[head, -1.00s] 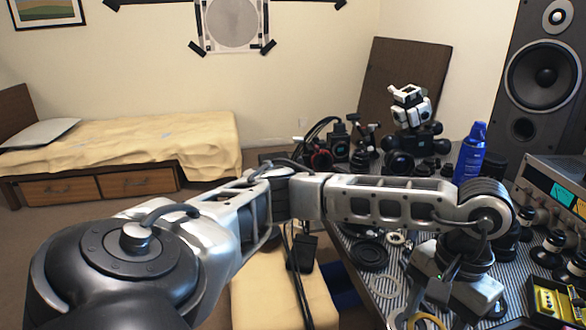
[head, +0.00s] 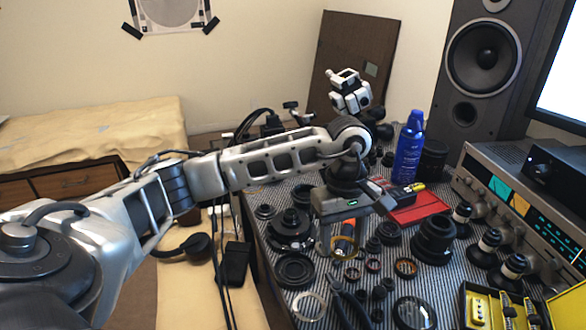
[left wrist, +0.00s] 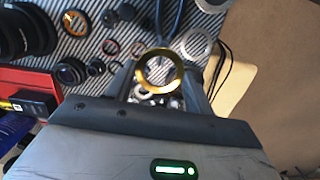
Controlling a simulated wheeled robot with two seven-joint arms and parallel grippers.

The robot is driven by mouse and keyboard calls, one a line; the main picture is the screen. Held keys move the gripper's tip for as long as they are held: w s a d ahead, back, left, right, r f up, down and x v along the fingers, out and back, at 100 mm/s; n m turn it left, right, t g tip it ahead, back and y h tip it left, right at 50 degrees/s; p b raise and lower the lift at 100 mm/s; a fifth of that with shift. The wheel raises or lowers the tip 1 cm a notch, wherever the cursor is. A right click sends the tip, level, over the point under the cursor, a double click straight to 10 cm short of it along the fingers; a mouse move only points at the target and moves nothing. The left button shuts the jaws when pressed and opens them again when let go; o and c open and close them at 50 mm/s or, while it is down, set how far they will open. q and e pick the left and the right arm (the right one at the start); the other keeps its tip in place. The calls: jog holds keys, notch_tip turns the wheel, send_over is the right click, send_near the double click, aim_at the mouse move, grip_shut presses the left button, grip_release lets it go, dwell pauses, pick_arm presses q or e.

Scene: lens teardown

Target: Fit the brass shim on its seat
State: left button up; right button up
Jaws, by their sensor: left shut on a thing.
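My left gripper (head: 343,238) is shut on the brass shim, a thin gold ring, and holds it above the striped mat. The brass shim (left wrist: 141,70) shows nearly face-on between the fingertips (left wrist: 160,82) in the left wrist view. In the head view its edge shows low between the fingers, in front of small parts. Several small round parts lie below it, some seen through its opening. A black lens body (head: 290,228) stands on the mat left of the gripper. I cannot tell which part is the seat. My right gripper is not in view.
The striped mat (head: 275,190) is crowded with lens parts. A black ring (head: 295,270) and a pale ring (head: 309,306) lie near its left edge. A red tray (head: 420,208), a blue spray can (head: 408,150) and several lens barrels stand to the right.

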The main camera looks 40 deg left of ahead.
pick_arm(q)
jog(key=w+a+r+n+t+p, duration=0.1)
jog(key=w+a+r+n+p, duration=0.15)
jog(key=a+n, duration=0.75)
jog(key=n+t+p, duration=0.1)
jog(key=n+p, duration=0.2)
jog(key=n, duration=0.8)
send_over(290, 212)
jog(key=shift+s+d+y, duration=0.1)
jog(key=shift+d+y, duration=0.3)
jog(key=shift+d, duration=0.05)
jog(key=shift+a+n, duration=0.35)
jog(key=shift+n, duration=0.15)
jog(key=shift+a+f, duration=0.15)
jog(key=shift+f, duration=0.1)
jog(key=shift+f+b, duration=0.9)
jog(key=shift+f, duration=0.1)
jog(key=shift+f+b, duration=1.4)
jog(key=shift+f, duration=0.55)
jog(key=shift+f+b, duration=0.3)
jog(key=shift+f, duration=0.3)
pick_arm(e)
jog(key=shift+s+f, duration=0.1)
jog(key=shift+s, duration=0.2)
